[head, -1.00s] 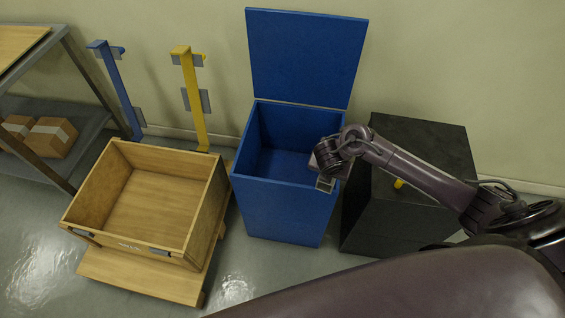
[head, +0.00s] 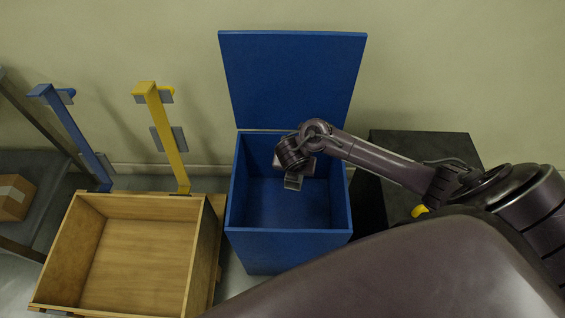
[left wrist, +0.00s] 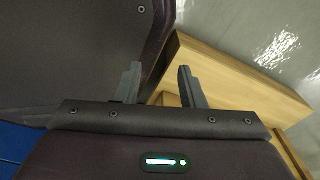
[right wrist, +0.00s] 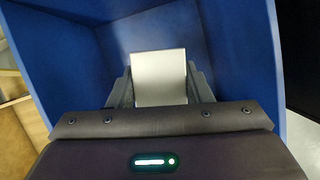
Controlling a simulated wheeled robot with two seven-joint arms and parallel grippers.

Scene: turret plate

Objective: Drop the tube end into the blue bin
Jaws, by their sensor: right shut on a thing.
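The blue bin (head: 287,250) stands against the wall with its lid (head: 293,80) raised. My right gripper (head: 292,181) is over the bin's opening, inside its rim as seen in the head view. In the right wrist view my right gripper (right wrist: 160,92) is shut on a pale grey-white piece, the tube end (right wrist: 159,75), with the blue bin walls around it. My left gripper (left wrist: 157,85) shows in the left wrist view with its fingers apart and nothing between them. It is not seen in the head view.
A wooden crate (head: 210,255) stands left of the bin. Blue (head: 75,135) and yellow (head: 167,140) posts rise behind it. A dark cabinet (head: 425,150) is right of the bin, partly hidden by my arm. A shelf with a cardboard box (head: 13,197) is at far left.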

